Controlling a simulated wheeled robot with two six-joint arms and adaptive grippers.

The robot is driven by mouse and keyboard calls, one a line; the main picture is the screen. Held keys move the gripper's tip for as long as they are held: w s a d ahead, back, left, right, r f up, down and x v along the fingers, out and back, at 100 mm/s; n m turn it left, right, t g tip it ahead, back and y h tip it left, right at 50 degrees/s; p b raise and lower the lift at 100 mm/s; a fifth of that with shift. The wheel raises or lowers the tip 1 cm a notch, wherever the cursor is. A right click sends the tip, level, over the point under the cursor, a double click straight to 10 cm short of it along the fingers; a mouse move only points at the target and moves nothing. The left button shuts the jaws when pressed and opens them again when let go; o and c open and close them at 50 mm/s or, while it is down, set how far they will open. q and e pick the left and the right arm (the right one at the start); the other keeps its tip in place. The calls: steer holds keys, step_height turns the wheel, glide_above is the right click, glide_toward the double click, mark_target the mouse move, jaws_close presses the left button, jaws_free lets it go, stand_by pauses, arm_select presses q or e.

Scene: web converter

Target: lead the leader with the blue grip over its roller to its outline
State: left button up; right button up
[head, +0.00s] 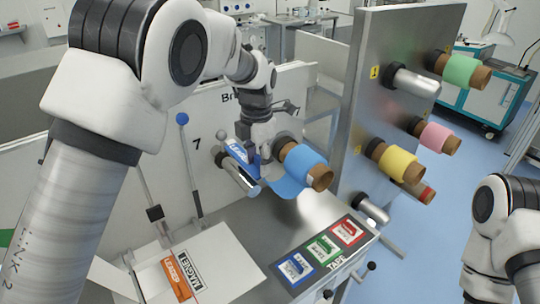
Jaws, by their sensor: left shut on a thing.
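My left gripper (258,150) points down beside the blue roll and is shut on the blue grip (237,151); its fingers partly hide the grip. The blue roll (303,160) sits on a brown core, and blue web (287,187) hangs from it toward the gripper. A shiny roller (240,177) sticks out of the white panel, just below the grip. Whether the leader touches this roller I cannot tell. The blue outline panel (291,282) lies on the metal table, with green (319,260) and red (358,241) ones beside it. My right gripper is out of view.
A steel plate (363,75) carries green (462,69), pink (437,136) and yellow (397,163) rolls and bare rollers (414,82). Blue-knobbed lever (182,119) stands at left. A white sheet with an orange-labelled item (177,279) lies at front left.

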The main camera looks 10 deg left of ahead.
arm_select(q)
steer(key=s+a, duration=0.7)
steer(key=s, duration=0.1)
steer(key=b, duration=2.5)
glide_above(198, 285)
step_height(198, 285, down, 30)
steer(key=shift+w+f, duration=0.1)
steer(key=shift+f, duration=0.05)
steer(key=shift+f+b, duration=0.4)
steer(key=shift+f, duration=0.3)
steer(key=shift+f, duration=0.1)
steer(key=shift+f+b, duration=0.2)
steer(key=shift+b, duration=0.2)
